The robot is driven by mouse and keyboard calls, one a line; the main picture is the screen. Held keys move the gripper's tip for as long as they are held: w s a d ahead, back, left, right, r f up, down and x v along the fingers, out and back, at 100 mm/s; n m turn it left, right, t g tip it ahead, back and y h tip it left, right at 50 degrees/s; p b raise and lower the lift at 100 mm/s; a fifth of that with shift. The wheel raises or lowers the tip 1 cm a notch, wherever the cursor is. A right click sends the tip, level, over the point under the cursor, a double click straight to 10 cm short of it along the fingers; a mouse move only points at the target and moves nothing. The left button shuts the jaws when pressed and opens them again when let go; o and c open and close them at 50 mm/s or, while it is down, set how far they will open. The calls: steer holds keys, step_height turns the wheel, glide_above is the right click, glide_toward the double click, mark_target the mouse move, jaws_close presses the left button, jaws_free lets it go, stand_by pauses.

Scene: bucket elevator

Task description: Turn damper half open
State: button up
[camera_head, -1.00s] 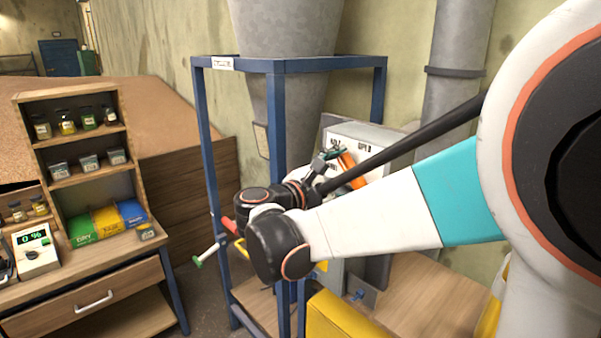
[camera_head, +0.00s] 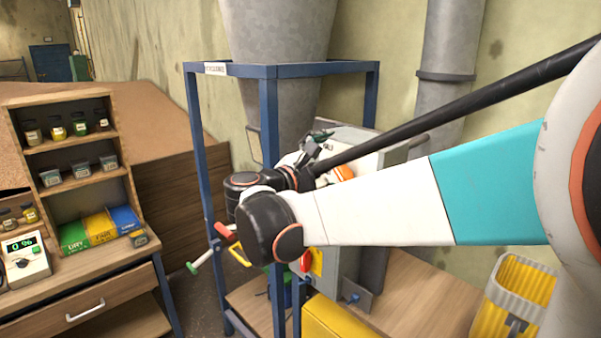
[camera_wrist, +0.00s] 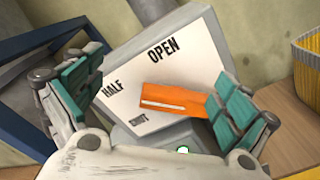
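The damper's white plate (camera_wrist: 185,55) fills the middle of the wrist view, printed OPEN, HALF and, partly blurred, what looks like SHUT. The orange damper lever (camera_wrist: 172,99) lies across the plate, its left end near the HALF and SHUT words. I cannot tell exactly which mark it points to. My gripper (camera_wrist: 158,76) is open, with one teal finger left of the lever and the other overlapping its right end. I cannot tell whether that finger touches it. In the head view the lever (camera_head: 344,172) is mostly hidden behind my arm.
A blue frame (camera_head: 268,120) stands around the grey cone (camera_head: 280,30), close to my gripper. A red and a green-tipped handle (camera_head: 193,268) stick out at the left. A yellow bin (camera_head: 520,290) stands right. A shelf bench (camera_head: 70,300) is at the left.

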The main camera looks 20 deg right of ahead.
step_height(320, 180, up, 6)
steer(key=shift+s, duration=0.1)
stand_by(0.5)
steer(key=s+a+f+m+y, duration=0.1)
steer(key=s+f+m+y, duration=0.3)
steer(key=f, duration=0.4)
steer(key=s+a+f+m+y, duration=0.1)
steer(key=s+f+y, duration=0.3)
steer(key=s+f, duration=0.3)
steer(key=s+a+f+m+y, duration=0.85)
steer(key=a+f, duration=0.25)
steer(key=a, duration=0.2)
step_height(320, 180, down, 13)
steer(key=t+b, duration=0.1)
steer(key=b, duration=1.2)
steer(key=shift+s+a+n+y, duration=0.1)
steer(key=shift+n+y, duration=0.15)
steer(key=shift+c, duration=0.2)
